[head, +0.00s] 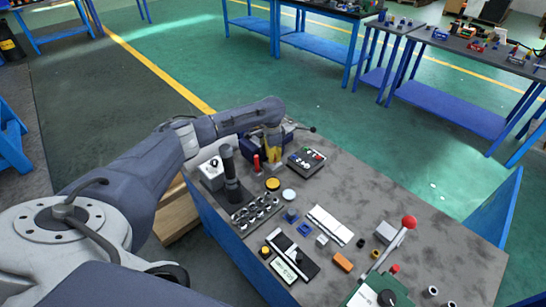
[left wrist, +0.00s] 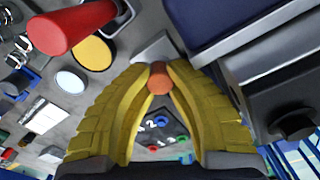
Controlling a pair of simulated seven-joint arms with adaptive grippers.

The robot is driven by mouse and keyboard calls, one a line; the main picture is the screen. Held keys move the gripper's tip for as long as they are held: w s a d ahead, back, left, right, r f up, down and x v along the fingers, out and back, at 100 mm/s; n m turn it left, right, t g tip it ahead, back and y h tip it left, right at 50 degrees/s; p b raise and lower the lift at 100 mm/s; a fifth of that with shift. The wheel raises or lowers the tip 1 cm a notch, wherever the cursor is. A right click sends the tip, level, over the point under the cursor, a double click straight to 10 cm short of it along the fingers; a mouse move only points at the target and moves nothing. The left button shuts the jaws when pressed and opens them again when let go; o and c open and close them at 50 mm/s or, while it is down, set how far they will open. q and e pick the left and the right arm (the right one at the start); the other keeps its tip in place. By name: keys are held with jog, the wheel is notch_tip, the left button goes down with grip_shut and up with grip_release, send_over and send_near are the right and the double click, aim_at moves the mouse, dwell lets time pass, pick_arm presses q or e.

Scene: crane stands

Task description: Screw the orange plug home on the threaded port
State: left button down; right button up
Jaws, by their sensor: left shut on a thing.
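My left gripper (head: 272,148) reaches over the far end of the table with its yellow fingers pointing down. In the left wrist view its fingertips (left wrist: 158,72) are closed on the orange plug (left wrist: 158,82), a small round orange piece. The plug cannot be made out in the head view. A dark blue unit (head: 256,146) stands right by the gripper, and large blue and grey housings show close by in the left wrist view. I cannot make out the threaded port, nor whether the plug touches it. My right gripper is not in view.
A red upright post (head: 256,164), a yellow disc (head: 272,184) and a button panel (head: 307,160) are close to the gripper. A dark upright cylinder (head: 230,172) stands to the left. A red-knobbed lever (head: 408,223) rises nearer the front.

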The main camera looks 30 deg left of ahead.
pick_arm(q)
jog(key=shift+s+a, duration=0.1)
jog(key=shift+a, duration=0.35)
jog(key=m, duration=1)
dwell(0.3)
jog(key=c, duration=1.4)
grip_release()
jog(key=shift+f, duration=0.1)
jog(key=shift+o, duration=0.4)
jog(key=shift+d, duration=0.3)
jog(key=shift+c, duration=0.8)
